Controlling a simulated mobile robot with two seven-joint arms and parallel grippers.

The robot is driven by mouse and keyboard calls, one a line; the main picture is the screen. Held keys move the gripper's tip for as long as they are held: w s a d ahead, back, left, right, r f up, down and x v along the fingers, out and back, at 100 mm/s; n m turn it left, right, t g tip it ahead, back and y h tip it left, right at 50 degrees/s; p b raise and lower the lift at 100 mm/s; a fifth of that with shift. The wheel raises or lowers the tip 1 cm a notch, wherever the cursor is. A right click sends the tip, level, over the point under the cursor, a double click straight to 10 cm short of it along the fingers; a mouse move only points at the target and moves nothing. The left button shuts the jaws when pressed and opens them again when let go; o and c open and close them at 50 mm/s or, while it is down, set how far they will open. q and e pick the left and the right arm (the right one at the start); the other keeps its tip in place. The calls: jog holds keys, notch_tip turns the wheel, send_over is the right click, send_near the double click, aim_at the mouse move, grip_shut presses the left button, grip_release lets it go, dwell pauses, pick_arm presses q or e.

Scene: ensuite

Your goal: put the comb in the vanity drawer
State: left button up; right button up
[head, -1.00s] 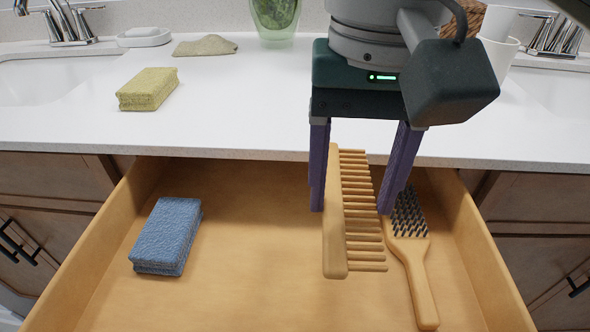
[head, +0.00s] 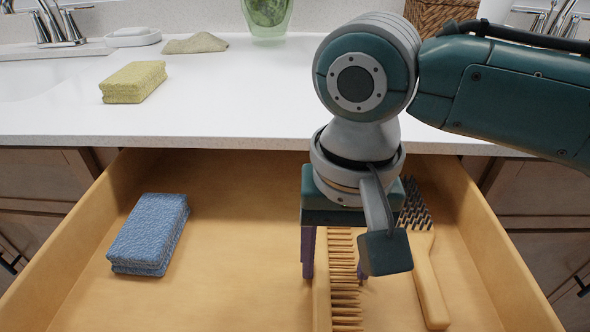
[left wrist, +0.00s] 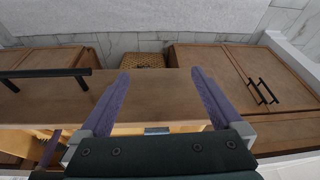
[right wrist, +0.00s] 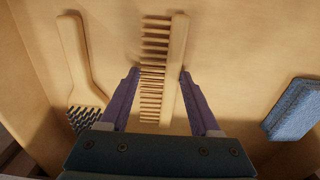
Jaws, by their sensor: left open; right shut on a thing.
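The wooden comb (head: 345,293) is low inside the open vanity drawer (head: 235,285), between the blue sponge and the hairbrush. My right gripper (head: 335,276) reaches down into the drawer and is shut on the comb. In the right wrist view the right gripper's fingers (right wrist: 159,73) stand on either side of the comb (right wrist: 178,60), across its spine and teeth. I cannot tell whether the comb touches the drawer floor. My left gripper (left wrist: 160,74) is open and empty, in front of the cabinet fronts.
A blue sponge (head: 150,233) lies at the drawer's left, and a hairbrush (head: 427,275) at its right, close to the comb. On the white counter (head: 220,100) are a yellow sponge (head: 134,82), a folded cloth (head: 195,43) and a soap dish (head: 133,38). The drawer's middle left is clear.

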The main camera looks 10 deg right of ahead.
aim_at(335, 273)
jog(key=o, duration=1.3)
jog(key=shift+f, duration=0.1)
notch_tip(335, 273, up, 12)
jog(key=p, duration=0.4)
